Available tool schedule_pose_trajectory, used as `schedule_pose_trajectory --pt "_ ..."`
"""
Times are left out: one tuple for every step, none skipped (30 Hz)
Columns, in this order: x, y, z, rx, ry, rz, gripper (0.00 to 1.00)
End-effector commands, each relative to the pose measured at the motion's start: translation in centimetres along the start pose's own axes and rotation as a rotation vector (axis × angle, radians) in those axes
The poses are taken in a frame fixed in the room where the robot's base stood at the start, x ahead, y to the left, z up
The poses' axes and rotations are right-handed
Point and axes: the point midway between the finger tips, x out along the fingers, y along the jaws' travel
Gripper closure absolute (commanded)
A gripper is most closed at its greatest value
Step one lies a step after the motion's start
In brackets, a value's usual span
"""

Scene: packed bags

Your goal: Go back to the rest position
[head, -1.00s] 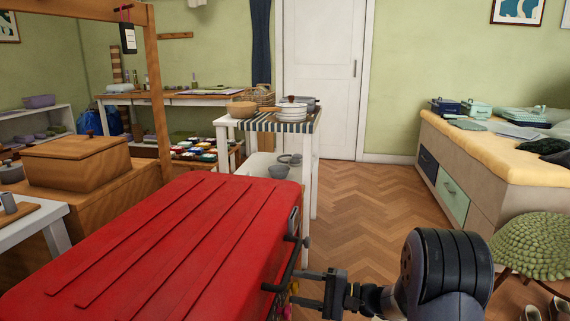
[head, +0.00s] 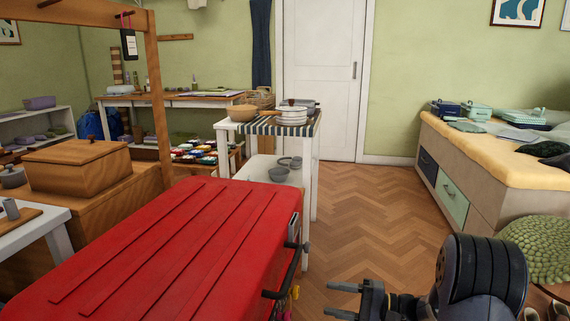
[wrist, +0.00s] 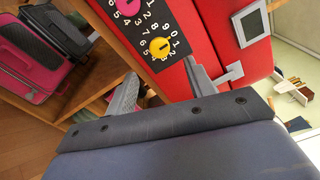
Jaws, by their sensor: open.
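My gripper (head: 343,301) is at the bottom of the head view, to the right of a large red suitcase (head: 160,250). Its two fingers are apart with nothing between them, and a gap of floor separates them from the suitcase's dark side handle (head: 287,272). In the wrist view my gripper (wrist: 160,85) is also open. Beyond the fingers there, the suitcase's red side (wrist: 215,30) carries a black number panel with a pink dial (wrist: 128,6) and a yellow dial (wrist: 159,48).
A white trolley (head: 307,185) with dishes stands behind the suitcase. A padded bench with drawers (head: 480,165) and a green stool (head: 540,245) are on the right. Wooden floor (head: 375,210) lies open between them. A pink bag (wrist: 35,60) sits on a shelf in the wrist view.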

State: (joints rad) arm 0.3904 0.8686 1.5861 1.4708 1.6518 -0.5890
Motion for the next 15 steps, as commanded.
schedule_pose_trajectory --pt "1.2 0.4 0.0 -0.001 -0.005 0.002 0.48" --pt "1.8 0.4 0.0 -0.001 -0.004 0.001 0.48" --pt "2.6 0.4 0.0 -0.001 -0.004 0.002 0.48" --pt "3.2 0.4 0.0 -0.001 -0.005 0.001 0.48" --pt "3.8 0.4 0.0 -0.002 -0.004 0.001 0.48" --pt "4.7 0.4 0.0 -0.002 -0.004 0.002 0.48" --pt "5.2 0.3 0.0 -0.002 -0.004 0.001 0.48" --pt "5.9 0.3 0.0 -0.002 -0.005 0.001 0.48" --pt "6.7 0.4 0.0 -0.002 -0.003 0.001 0.48" --pt "7.3 0.3 0.0 -0.002 -0.004 0.001 0.48" --pt "7.9 0.4 0.0 -0.002 -0.004 0.001 0.48" --pt "8.7 0.4 0.0 -0.002 -0.004 0.001 0.48" --pt "9.0 0.1 0.0 0.007 -0.002 0.0 0.48" --pt "8.7 -0.4 0.1 0.036 0.001 -0.001 0.48" --pt "8.6 -0.5 0.1 0.065 0.002 -0.001 0.48"
